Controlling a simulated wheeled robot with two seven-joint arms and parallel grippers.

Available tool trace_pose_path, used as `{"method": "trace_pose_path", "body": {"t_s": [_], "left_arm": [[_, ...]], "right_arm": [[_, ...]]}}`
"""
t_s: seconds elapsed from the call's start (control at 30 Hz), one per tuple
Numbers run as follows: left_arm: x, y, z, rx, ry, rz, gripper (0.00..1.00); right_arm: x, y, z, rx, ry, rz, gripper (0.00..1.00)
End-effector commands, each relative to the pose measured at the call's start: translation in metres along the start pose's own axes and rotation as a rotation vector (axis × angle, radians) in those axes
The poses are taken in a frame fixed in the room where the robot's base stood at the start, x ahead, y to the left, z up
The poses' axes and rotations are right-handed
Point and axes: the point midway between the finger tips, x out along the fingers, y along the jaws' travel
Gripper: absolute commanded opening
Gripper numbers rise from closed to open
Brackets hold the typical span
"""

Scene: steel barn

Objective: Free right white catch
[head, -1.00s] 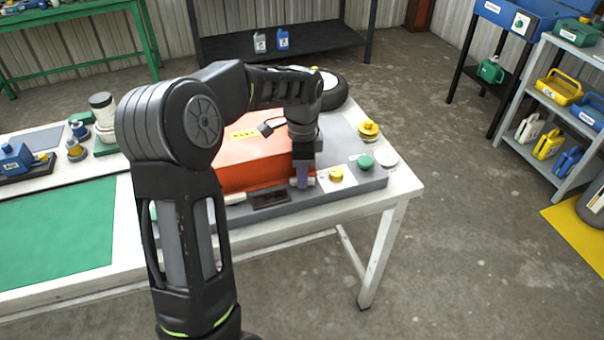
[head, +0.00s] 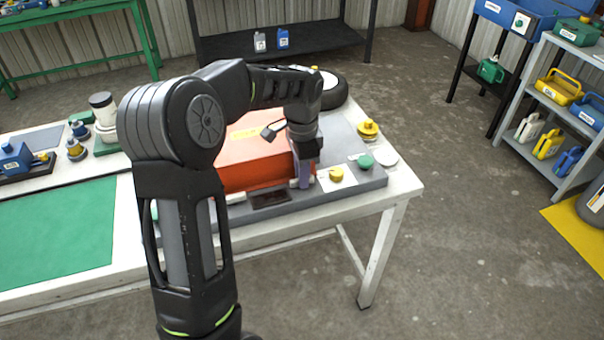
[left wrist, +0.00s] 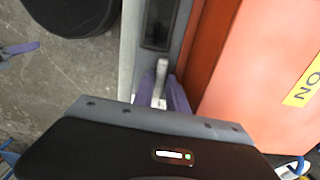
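The orange case (head: 250,162) lies on a grey base on the white table. It also fills the right of the left wrist view (left wrist: 265,70). The right white catch (left wrist: 161,68) is at the case's front right; in the head view it is mostly hidden by my fingers. My left gripper (head: 304,178) points down at it. In the left wrist view its purple fingers (left wrist: 162,92) stand close on both sides of the catch and appear closed on it. The left white catch (head: 235,197) is at the front left. A purple finger, apparently my right gripper's (left wrist: 18,49), shows at the left edge.
A dark plate (head: 270,199) lies between the catches. A yellow knob (head: 336,174), a green knob (head: 365,161) and a yellow stacked knob (head: 368,130) stand right of the case. A black wheel-like ring (head: 334,90) is behind. A green mat (head: 55,235) lies left.

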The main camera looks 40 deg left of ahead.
Motion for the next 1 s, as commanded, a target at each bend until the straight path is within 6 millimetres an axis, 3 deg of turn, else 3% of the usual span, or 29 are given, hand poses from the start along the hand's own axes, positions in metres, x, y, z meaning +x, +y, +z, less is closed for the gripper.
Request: {"method": "trace_pose_path", "body": {"t_s": [0.2,0.53,1.0], "left_arm": [[0.0,0.0,0.0,0.001,0.0,0.001,0.35],[-0.006,0.0,0.0,0.001,-0.001,0.001,0.35],[-0.073,0.0,0.0,0.001,-0.001,0.001,0.35]], "right_arm": [[0.0,0.0,0.0,0.0,0.0,0.0,0.35],[-0.005,-0.002,0.0,0.0,0.0,0.0,0.35],[-0.053,-0.019,0.003,0.005,-0.008,0.007,0.35]]}}
